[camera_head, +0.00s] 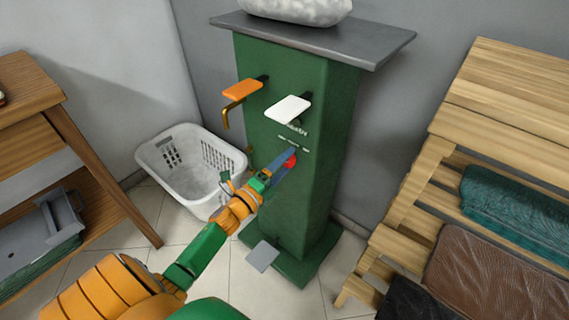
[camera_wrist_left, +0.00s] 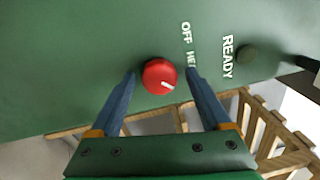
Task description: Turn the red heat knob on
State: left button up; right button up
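The red heat knob (camera_wrist_left: 159,76) is round with a white pointer line and sits on the front of the green column (camera_head: 290,90). In the wrist view its line points to the lower right. In the head view the knob (camera_head: 291,160) is partly hidden by my fingers. My left gripper (camera_wrist_left: 163,78) is open, with its blue fingers on either side of the knob. A narrow gap shows on each side, so it does not look gripped. "OFF" and a partly covered label are beside the right finger, with "READY" farther right. My right gripper is not in view.
An orange lever (camera_head: 243,90) and a white lever (camera_head: 288,108) stick out above the knob. A grey pedal (camera_head: 262,256) is at the column's foot. A white laundry basket (camera_head: 165,150) stands left, and a wooden rack (camera_head: 510,95) stands right.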

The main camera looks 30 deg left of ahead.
pick_arm(q)
jog(key=s, duration=0.7)
jog(key=shift+a+f+p, duration=0.15)
jog(key=shift+a+p, duration=0.15)
